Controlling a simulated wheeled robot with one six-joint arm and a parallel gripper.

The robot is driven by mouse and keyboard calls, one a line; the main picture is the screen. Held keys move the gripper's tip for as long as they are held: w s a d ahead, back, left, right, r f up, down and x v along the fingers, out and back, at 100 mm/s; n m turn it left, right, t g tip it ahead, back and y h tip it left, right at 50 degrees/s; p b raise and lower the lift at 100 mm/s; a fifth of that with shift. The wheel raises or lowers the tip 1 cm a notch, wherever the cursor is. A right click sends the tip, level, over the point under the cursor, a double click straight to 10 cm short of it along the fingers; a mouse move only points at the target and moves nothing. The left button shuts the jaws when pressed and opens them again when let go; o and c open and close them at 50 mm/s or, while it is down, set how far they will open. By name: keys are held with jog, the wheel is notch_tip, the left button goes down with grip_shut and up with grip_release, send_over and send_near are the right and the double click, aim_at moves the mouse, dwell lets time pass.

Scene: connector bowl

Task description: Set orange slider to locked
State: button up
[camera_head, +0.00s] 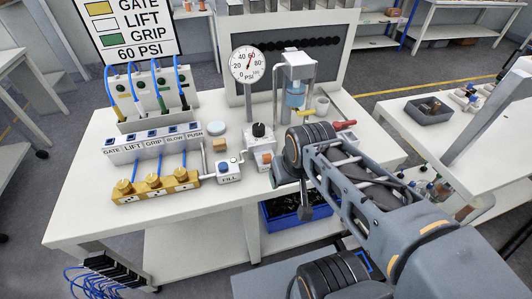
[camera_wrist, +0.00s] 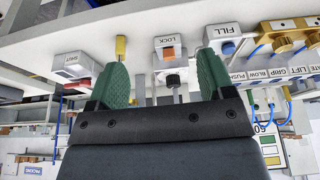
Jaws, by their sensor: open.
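The orange slider (camera_wrist: 168,53) sits on a small white box (camera_wrist: 160,42) with a LOCK label next to it in the wrist view. In the head view the orange slider (camera_head: 267,158) is a small spot on the white box below a black knob. My gripper (camera_wrist: 163,75) is open and empty, its two green fingers wide apart. In the wrist view the slider appears between and beyond the fingertips, with no visible contact. In the head view my arm comes in from the lower right, and its end is just right of the box; the fingers are hard to make out there.
A red-handled valve (camera_head: 345,125) and a press-like stand (camera_head: 295,85) are on the right. Front-left table space is clear.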

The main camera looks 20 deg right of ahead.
dwell(0.3)
jog(key=shift+f, duration=0.1)
jog(key=shift+c, duration=0.7)
jog(key=shift+w+a+f+g, duration=0.1)
jog(key=shift+w+f+g, duration=0.15)
jog(key=shift+f, duration=0.25)
jog(key=shift+w+f+g, duration=0.25)
jog(key=shift+f, duration=0.25)
jog(key=shift+c, duration=0.7)
jog(key=g+b, duration=0.2)
jog(key=g, duration=0.1)
send_near(267, 156)
notch_tip(267, 156, down, 10)
jog(key=shift+w+f, duration=0.15)
jog(key=shift+f, duration=0.05)
